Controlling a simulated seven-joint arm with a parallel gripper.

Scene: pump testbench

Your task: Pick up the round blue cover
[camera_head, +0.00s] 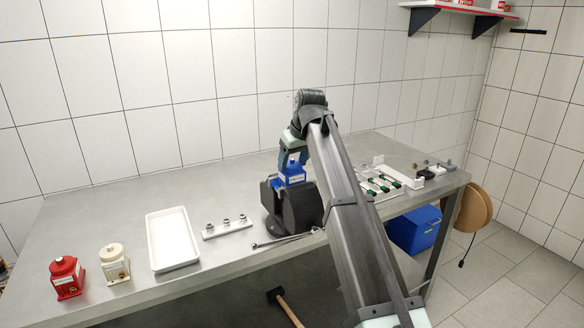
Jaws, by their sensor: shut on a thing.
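A blue pump (292,177) with a pale label stands at the dark test stand (300,207) in the middle of the bench. My gripper (292,157) is above the pump, pointing down, shut on the round blue cover at its top. The cover is small and mostly hidden by the gripper, so I cannot tell whether it is still seated on the pump or lifted off.
A red pump (67,278), a cream pump (114,264), a white tray (172,240) and a rail of small fittings (227,227) stand to the left. Several small parts (380,184) lie right of my arm. A blue crate (414,232) is below the bench.

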